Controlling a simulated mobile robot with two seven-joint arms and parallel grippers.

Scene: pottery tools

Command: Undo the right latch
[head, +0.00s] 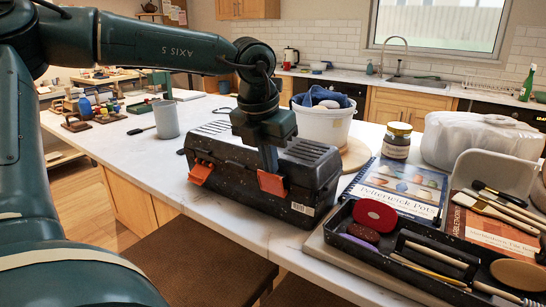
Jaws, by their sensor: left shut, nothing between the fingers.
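A black toolbox (241,179) with a ribbed lid stands shut on the white counter. It has two orange latches on its front. The left latch (201,173) sticks outward from the front face. The right latch (272,185) sits at the front edge below my left gripper (268,160). That gripper points down, shut and empty, with its fingertips right at or just above the top of the right latch. I cannot tell if they touch. The fingers hide part of the lid edge there. My right gripper is not in view.
A grey cup (166,119) stands left of the toolbox, and a white bucket (322,124) with a blue cloth stands behind it. To the right are a jar (397,140), a spiral book (400,188) and a black tool tray (345,215). Counter left of the toolbox is mostly clear.

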